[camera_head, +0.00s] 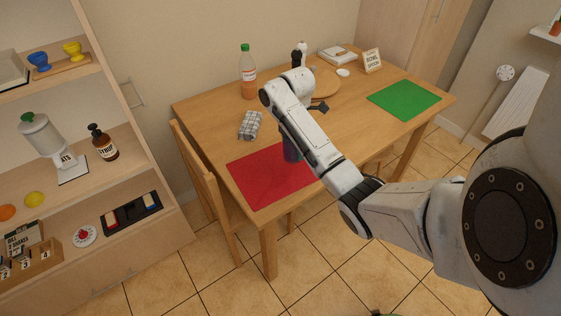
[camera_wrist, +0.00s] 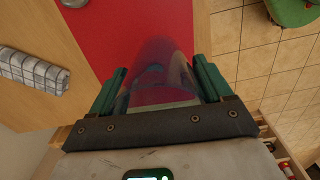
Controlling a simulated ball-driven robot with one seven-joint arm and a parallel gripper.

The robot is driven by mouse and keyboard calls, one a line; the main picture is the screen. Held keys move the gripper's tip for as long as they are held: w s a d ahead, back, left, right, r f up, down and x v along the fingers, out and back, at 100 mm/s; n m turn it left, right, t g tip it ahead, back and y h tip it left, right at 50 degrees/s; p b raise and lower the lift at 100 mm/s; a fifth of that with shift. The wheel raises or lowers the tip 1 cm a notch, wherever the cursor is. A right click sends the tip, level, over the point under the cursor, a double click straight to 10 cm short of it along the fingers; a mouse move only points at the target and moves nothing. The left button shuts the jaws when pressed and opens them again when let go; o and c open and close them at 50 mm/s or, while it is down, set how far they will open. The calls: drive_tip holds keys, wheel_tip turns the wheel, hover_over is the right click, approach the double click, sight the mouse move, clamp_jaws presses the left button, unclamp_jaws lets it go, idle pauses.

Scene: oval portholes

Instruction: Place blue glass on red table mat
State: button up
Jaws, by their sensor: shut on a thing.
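The red table mat (camera_head: 262,180) lies on the near left part of the wooden table. It also fills the upper middle of the wrist view (camera_wrist: 128,25). The blue glass (camera_wrist: 160,72) is see-through and sits between the two green fingers of my gripper (camera_wrist: 160,88). In the head view the blue glass (camera_head: 291,150) shows as a dark blue shape below my wrist, over the back right part of the red mat. My gripper is shut on the glass. The arm hides part of it, and I cannot tell whether its base touches the mat.
A grey-white checked cloth roll (camera_head: 250,125) lies behind the mat. A bottle (camera_head: 248,75), a round board (camera_head: 323,83) and a green mat (camera_head: 404,100) are farther back on the table (camera_head: 205,110). A wooden chair (camera_head: 199,175) stands at the left edge. The mat's front left area is clear.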

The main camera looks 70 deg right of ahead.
drive_tip(key=w+f, duration=0.1)
drive_tip(key=f, duration=0.1)
drive_tip(key=w+d+f, duration=0.1)
drive_tip(key=w+f, duration=0.3)
drive_tip(key=shift+d, duration=0.35)
drive_tip(key=shift+f, duration=1.4)
drive_tip(key=shift+f, duration=0.15)
drive_tip(key=o, duration=1.1)
